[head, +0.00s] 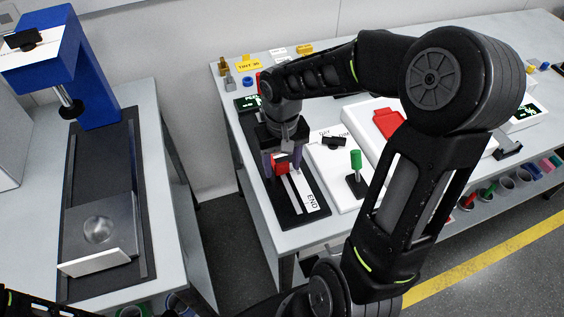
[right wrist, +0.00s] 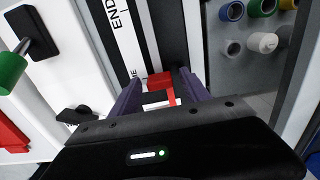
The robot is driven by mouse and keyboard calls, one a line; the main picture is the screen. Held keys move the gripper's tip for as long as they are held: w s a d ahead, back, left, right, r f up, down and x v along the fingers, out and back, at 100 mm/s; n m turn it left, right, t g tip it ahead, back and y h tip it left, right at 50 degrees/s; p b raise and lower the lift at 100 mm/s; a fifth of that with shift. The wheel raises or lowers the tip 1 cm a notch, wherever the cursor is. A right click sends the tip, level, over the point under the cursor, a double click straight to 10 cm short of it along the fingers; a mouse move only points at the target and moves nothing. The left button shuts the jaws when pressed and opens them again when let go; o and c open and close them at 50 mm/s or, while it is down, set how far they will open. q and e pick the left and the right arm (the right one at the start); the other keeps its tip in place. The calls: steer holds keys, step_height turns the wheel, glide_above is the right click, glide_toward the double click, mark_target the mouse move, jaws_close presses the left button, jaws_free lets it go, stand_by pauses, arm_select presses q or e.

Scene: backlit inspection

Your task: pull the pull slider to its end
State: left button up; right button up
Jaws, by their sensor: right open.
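The pull slider has a red handle (head: 281,167) on a black track base (head: 289,222). A white strip marked END (head: 312,201) runs along the track, with END at the near end. The handle stands near the far part of the track. My right gripper (head: 282,165) is open above the track, its purple fingers around the handle. In the right wrist view the red handle (right wrist: 160,81) lies between the open fingers of my right gripper (right wrist: 162,90); I cannot tell whether they touch it.
A green-knobbed lever (head: 355,160) stands on a white panel just right of the track. A blue press (head: 100,90) stands on the left table, across a gap.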

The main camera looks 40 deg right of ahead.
steer(key=shift+f, duration=0.1)
steer(key=shift+c, duration=0.5)
jaws_close()
stand_by(0.9)
